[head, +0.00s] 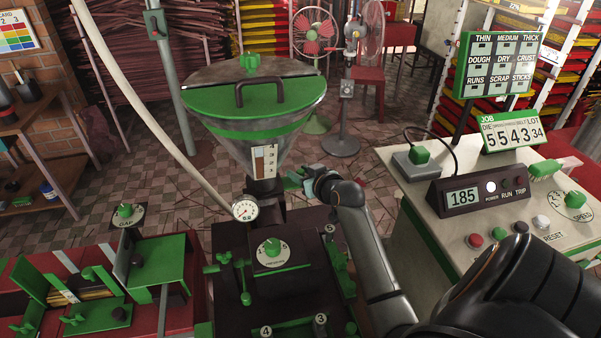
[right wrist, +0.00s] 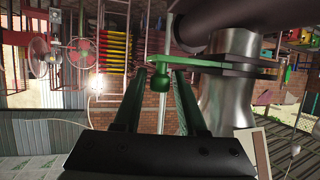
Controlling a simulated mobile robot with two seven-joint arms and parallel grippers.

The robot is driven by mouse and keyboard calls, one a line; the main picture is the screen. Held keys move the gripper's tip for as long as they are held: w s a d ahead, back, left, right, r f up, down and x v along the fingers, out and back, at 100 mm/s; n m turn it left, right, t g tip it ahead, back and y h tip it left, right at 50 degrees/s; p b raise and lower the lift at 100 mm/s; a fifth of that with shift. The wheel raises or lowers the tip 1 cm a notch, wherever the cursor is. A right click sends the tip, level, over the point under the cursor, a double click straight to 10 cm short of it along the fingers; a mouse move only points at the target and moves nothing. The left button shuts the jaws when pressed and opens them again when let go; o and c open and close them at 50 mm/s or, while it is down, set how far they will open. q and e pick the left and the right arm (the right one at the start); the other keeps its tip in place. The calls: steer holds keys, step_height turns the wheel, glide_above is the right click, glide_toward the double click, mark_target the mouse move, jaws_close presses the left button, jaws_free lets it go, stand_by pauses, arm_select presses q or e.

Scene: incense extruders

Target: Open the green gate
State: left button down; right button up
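The green gate shows in the right wrist view as a flat green bar (right wrist: 205,61) with a round knob (right wrist: 160,84) at its end, beside a metal cylinder. In the head view it lies at the neck of the clear conical hopper (head: 233,150), mostly hidden behind my gripper. My right gripper (head: 301,181) is at the right of that neck. In the wrist view its two fingers (right wrist: 161,76) stand apart on either side of the knob, with gaps visible. My left gripper is in neither view.
The hopper has a green lid (head: 215,98) with a dark handle. A gauge (head: 245,210) and a dial box (head: 272,250) sit below it. A control console (head: 440,200) stands at the right. A red bench with green fixtures (head: 160,262) is at the left.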

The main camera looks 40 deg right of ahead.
jaws_close()
stand_by(1.1)
